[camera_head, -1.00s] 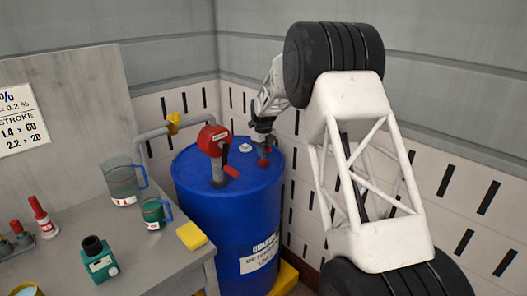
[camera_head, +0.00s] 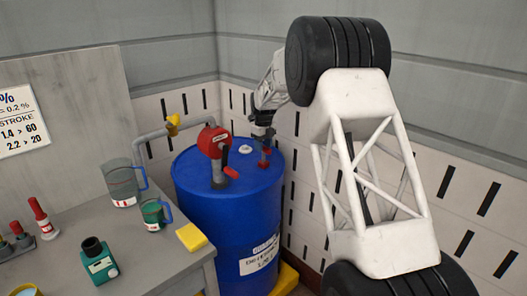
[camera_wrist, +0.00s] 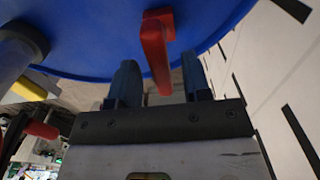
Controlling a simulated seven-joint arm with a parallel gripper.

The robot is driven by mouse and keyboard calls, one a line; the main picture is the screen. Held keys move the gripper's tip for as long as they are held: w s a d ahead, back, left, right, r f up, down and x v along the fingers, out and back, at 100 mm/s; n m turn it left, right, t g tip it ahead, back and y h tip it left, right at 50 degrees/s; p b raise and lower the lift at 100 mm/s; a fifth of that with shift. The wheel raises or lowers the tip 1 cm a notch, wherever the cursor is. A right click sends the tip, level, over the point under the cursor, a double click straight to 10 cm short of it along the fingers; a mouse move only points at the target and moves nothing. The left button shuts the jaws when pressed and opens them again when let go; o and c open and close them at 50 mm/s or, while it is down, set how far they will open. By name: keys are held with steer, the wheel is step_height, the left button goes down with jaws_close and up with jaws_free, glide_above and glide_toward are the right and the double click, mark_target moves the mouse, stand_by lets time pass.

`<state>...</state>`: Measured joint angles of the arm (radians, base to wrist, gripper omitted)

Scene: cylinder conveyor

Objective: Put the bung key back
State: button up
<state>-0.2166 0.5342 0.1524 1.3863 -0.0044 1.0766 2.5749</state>
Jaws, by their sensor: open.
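The red bung key (camera_head: 264,159) stands on the lid of the blue drum (camera_head: 240,215), near its back right edge. My gripper (camera_head: 264,143) is open just above the key, pointing down at the lid. In the wrist view the red key (camera_wrist: 155,50) shows between the two spread fingers (camera_wrist: 160,82), apart from both. Its foot is on the blue lid (camera_wrist: 95,40). Whether a holder or socket is under the key cannot be told.
A red hand pump (camera_head: 213,143) with a crank stands on the lid, left of my gripper; a white cap (camera_head: 245,149) lies between. The wall is close behind.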

step_height(320, 180, up, 9)
steer(key=shift+f, duration=0.1)
stand_by(0.3)
stand_by(0.8)
steer(key=shift+s+d, duration=0.1)
steer(key=shift+s, duration=0.05)
steer(key=s+d+r+n, duration=0.4)
steer(key=s+d, duration=0.1)
steer(key=s, duration=0.5)
steer(key=s+d+r+n+t, duration=0.1)
steer(key=s+d+r+n, duration=0.35)
steer(key=s, duration=0.55)
steer(key=s+d+r+n, duration=0.4)
steer(key=s+d+r, duration=0.1)
steer(key=s, duration=0.6)
steer(key=s+d+f+n, duration=0.2)
steer(key=s+f+n, duration=0.1)
steer(key=s, duration=0.9)
steer(key=s+d+f+n+t, duration=0.1)
steer(key=s+n, duration=0.5)
steer(key=s, duration=0.6)
steer(key=s+d+f+n, duration=0.4)
steer(key=s+f+n, duration=0.1)
steer(key=s, duration=0.7)
steer(key=shift+f+t, duration=0.2)
steer(key=shift+t, duration=0.1)
steer(key=shift+s, duration=0.1)
